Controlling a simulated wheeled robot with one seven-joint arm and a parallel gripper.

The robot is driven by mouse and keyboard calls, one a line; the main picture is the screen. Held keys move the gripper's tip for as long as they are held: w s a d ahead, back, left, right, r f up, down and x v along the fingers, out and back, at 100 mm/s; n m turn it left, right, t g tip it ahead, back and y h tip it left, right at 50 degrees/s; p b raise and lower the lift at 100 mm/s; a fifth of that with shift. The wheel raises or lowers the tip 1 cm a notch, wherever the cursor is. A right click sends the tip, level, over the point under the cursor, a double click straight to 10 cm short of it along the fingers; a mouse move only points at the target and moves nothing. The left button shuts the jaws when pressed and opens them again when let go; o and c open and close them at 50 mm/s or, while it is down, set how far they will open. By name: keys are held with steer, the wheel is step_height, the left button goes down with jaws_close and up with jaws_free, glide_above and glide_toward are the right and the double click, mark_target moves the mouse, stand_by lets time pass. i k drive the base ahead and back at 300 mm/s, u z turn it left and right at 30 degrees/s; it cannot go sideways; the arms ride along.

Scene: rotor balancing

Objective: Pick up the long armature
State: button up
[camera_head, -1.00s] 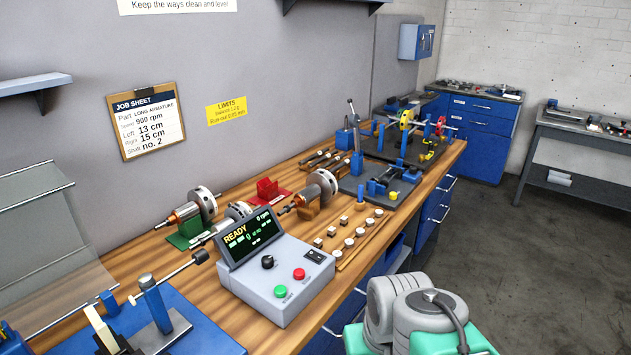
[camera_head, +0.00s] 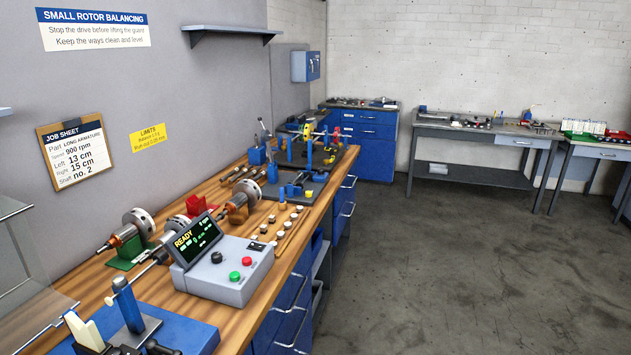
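Several rotors with copper windings and grey discs lie on the wooden bench along the left wall. One rotor (camera_head: 133,228) rests on a green cradle (camera_head: 124,263). A second rotor (camera_head: 176,231) lies just right of it, partly hidden behind the control box. A third rotor (camera_head: 243,196) sits farther back on a wooden cradle. I cannot tell from this view which one is the long armature. The job sheet (camera_head: 76,150) on the wall reads "LONG ARMATURE", 900 rpm, left 13 cm, right 15 cm, shaft no. 2. My gripper is not in view.
The control box (camera_head: 226,275) reading READY stands near the bench's front edge. A red stand (camera_head: 197,206) is behind it. A blue fixture (camera_head: 130,308) is at lower left, beside a clear guard (camera_head: 20,265). Grey floor (camera_head: 420,260) lies open to the right.

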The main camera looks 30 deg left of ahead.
mark_target(246, 191)
steer(key=z, duration=0.05)
steer(key=i, duration=0.85)
steer(key=u, duration=0.5)
steer(key=i, duration=1.55)
steer(key=u, duration=1.55)
steer(key=i, duration=0.85)
steer(key=u, duration=1.3)
steer(key=i, duration=0.15)
steer(key=u, duration=0.1)
